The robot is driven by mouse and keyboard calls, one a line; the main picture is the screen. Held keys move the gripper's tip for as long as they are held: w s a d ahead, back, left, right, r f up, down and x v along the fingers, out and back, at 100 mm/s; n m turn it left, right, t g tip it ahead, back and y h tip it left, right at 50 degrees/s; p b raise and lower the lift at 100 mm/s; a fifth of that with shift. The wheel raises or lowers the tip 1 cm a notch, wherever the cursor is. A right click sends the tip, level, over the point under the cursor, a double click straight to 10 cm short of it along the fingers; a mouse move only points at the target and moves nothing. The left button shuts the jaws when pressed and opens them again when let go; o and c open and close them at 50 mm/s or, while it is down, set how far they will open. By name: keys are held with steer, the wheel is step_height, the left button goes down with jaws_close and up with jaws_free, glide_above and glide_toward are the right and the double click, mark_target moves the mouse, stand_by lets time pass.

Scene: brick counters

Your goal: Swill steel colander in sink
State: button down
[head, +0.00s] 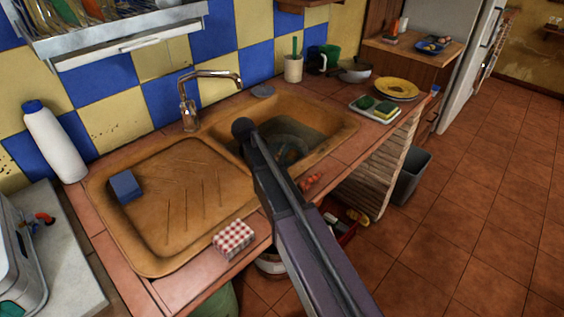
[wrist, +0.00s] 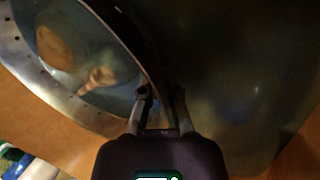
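The steel colander (head: 293,142) lies low in the right-hand basin of the brown sink (head: 345,127). My arm hides part of it. In the wrist view, the colander (wrist: 22,82) fills the left side, with a shiny, perforated rim and a bluish inside. Brown and orange patches show inside it; I cannot tell whether they are contents or reflections. My gripper (wrist: 162,92) has its two fingers apart, at the colander's right edge. The dark edge runs near the left finger; contact is unclear. In the head view, my fingertips are hidden behind my arm.
A chrome tap (head: 190,105) stands behind the sink. A blue sponge (head: 125,186) lies on the drainboard, and a red-checked block (head: 233,238) sits at the front edge. A white bottle (head: 55,143) stands left. A sponge tray (head: 376,108) and a yellow plate (head: 397,88) are right.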

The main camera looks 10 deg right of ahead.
steer(key=shift+r+p, duration=0.45)
steer(key=shift+r, duration=0.05)
steer(key=shift+f+b, duration=0.3)
stand_by(0.4)
steer(key=shift+f+b, duration=0.3)
steer(key=shift+r, duration=0.15)
stand_by(0.5)
steer(key=shift+r+p, duration=0.35)
steer(key=shift+p, duration=0.15)
steer(key=shift+r, duration=0.1)
steer(key=shift+f+b, duration=0.55)
steer(key=shift+f, duration=0.05)
stand_by(0.4)
steer(key=shift+r, duration=0.1)
stand_by(0.4)
